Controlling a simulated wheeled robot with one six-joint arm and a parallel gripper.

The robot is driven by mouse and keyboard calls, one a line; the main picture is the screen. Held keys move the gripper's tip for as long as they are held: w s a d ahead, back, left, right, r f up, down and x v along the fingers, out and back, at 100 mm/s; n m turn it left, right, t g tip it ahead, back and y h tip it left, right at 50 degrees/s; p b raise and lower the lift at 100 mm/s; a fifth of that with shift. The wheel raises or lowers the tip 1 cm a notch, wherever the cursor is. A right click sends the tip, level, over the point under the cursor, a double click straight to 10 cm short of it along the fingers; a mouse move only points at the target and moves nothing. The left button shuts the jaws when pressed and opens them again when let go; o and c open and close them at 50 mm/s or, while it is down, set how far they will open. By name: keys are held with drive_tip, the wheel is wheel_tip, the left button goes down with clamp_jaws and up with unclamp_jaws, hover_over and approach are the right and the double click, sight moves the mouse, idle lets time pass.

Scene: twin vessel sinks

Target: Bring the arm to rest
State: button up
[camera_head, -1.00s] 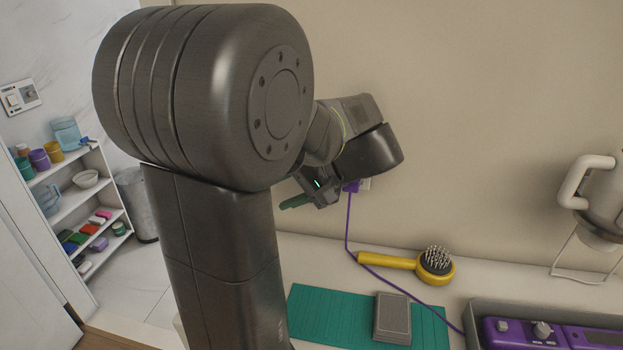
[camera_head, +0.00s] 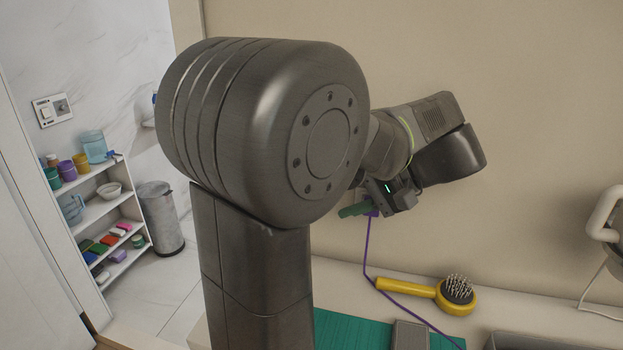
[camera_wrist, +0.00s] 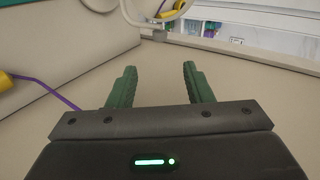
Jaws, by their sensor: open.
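My arm is folded up in front of the wall in the head view, with its large dark joint in the foreground. My gripper (camera_head: 354,211) shows beyond that joint, with a green finger pointing left, above the counter and near the purple cord. In the wrist view my gripper (camera_wrist: 158,85) has two green fingers spread apart with nothing between them. Only bare pale surface shows between the fingers.
A yellow hairbrush (camera_head: 456,294) lies on the counter below my gripper. A purple cord (camera_head: 367,255) runs down the wall and past it. A green mat (camera_head: 345,330) bears a grey box (camera_head: 409,336). A shelf (camera_head: 97,210) and a bin (camera_head: 161,220) stand left.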

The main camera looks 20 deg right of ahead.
drive_tip(key=x, duration=1.3)
drive_tip(key=shift+w+a+f, duration=0.15)
drive_tip(key=shift+a+f, duration=0.05)
drive_tip(key=shift+a, duration=0.15)
drive_tip(key=shift+d, duration=0.1)
